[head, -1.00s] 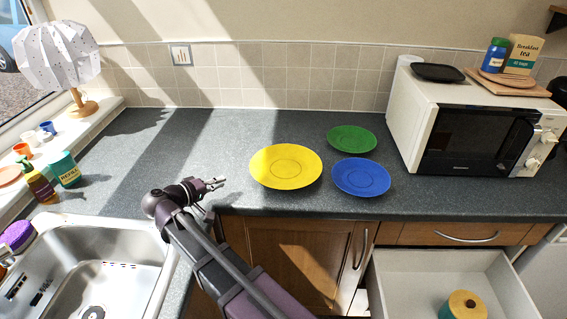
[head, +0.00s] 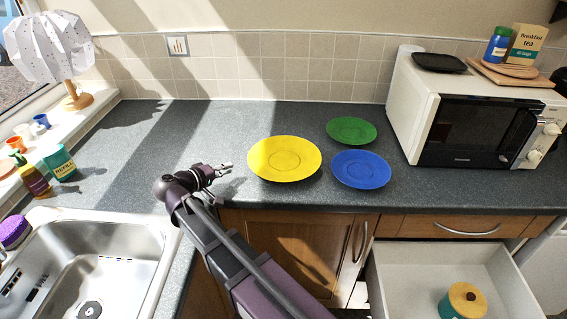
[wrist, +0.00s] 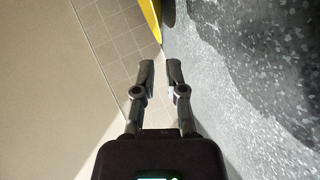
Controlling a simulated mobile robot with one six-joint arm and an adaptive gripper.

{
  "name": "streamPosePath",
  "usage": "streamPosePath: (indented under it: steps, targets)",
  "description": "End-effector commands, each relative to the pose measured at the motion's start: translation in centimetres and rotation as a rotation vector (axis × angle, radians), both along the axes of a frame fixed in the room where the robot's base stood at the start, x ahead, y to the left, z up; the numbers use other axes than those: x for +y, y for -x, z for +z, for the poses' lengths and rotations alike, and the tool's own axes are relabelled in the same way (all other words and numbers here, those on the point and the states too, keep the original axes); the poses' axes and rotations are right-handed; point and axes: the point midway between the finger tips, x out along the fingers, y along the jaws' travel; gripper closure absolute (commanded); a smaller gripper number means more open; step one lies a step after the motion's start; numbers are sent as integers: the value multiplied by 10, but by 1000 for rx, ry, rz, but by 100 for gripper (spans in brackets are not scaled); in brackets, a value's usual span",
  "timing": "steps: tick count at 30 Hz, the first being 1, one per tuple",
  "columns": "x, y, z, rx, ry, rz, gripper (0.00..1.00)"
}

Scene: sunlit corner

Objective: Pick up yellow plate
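The yellow plate (head: 284,158) lies flat on the grey counter, left of the other plates. My gripper (head: 231,168) is just left of the plate's left rim in the head view, apart from it, and points toward it. In the wrist view my gripper (wrist: 161,68) has its two fingers apart with a narrow empty gap between them. The yellow plate's rim (wrist: 151,14) shows at the top of that view, beyond the fingertips. The rest of the plate is out of that view.
A blue plate (head: 361,169) and a green plate (head: 351,131) lie right of the yellow plate. A microwave (head: 470,115) stands farther right. A sink (head: 85,260) is at lower left. An open drawer (head: 400,265) holds a teal pot with a yellow lid (head: 464,301).

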Motion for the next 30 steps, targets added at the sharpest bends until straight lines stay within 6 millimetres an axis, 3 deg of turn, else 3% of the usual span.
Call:
streamPosePath:
  steps: [10,30]
  targets:
    - [-27,-32,-13,1,1,0,85]
    - [-36,-44,-18,0,1,1,85]
